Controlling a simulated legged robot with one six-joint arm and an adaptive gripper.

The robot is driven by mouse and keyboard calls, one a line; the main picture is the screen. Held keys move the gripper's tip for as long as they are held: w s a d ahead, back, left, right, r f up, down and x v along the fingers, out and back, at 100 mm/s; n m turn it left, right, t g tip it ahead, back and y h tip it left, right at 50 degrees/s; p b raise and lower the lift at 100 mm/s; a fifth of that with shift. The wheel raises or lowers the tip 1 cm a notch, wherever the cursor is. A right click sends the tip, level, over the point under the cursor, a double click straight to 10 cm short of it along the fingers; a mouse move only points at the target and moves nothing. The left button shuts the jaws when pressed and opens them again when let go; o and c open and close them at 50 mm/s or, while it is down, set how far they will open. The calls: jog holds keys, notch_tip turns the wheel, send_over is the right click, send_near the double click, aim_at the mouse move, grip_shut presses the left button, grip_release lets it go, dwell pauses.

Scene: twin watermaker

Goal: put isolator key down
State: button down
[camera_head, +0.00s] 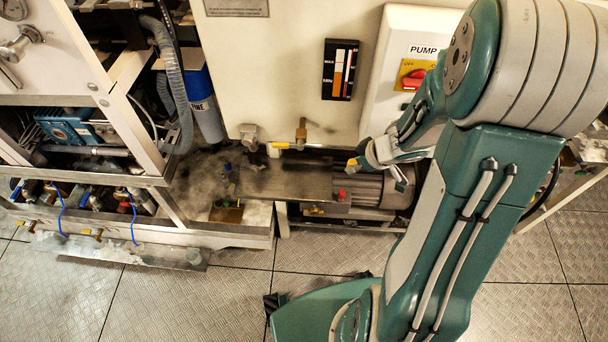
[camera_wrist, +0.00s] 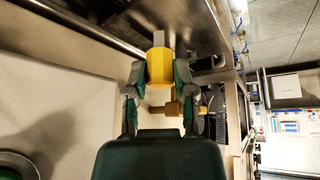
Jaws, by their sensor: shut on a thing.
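The isolator key (camera_wrist: 158,66) is a yellow block with a grey shank. In the wrist view it is between the two fingers of my gripper (camera_wrist: 160,75), which is shut on it. In the head view my gripper (camera_head: 378,158) is low in front of the white panel, left of and below the pump box, above the motor. The yellow end of the key (camera_head: 352,163) shows at its left side.
A metal shelf plate (camera_head: 285,182) lies left of my gripper, beside the grey motor (camera_head: 370,190). A brass valve (camera_head: 301,131) with a yellow handle is on the panel above. The white pump box (camera_head: 412,50) has a red switch (camera_head: 413,79). Open floor (camera_head: 240,285) lies in front.

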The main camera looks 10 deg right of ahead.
jog(key=w+a+f, duration=0.1)
jog(key=a+f, duration=0.1)
jog(key=w+a+f, duration=0.2)
jog(key=a, duration=0.1)
jog(key=w+a+f, duration=0.2)
jog(key=f, duration=0.1)
jog(key=shift+a, duration=0.15)
jog(key=shift+w+a+f, duration=0.2)
jog(key=shift+a+f, duration=0.1)
jog(key=shift+f, duration=0.1)
jog(key=shift+w+f, duration=0.1)
jog(key=shift+f, duration=1.6)
jog(key=shift+f, duration=0.15)
jog(key=shift+c, duration=2.2)
grip_release()
jog(key=v, duration=1.2)
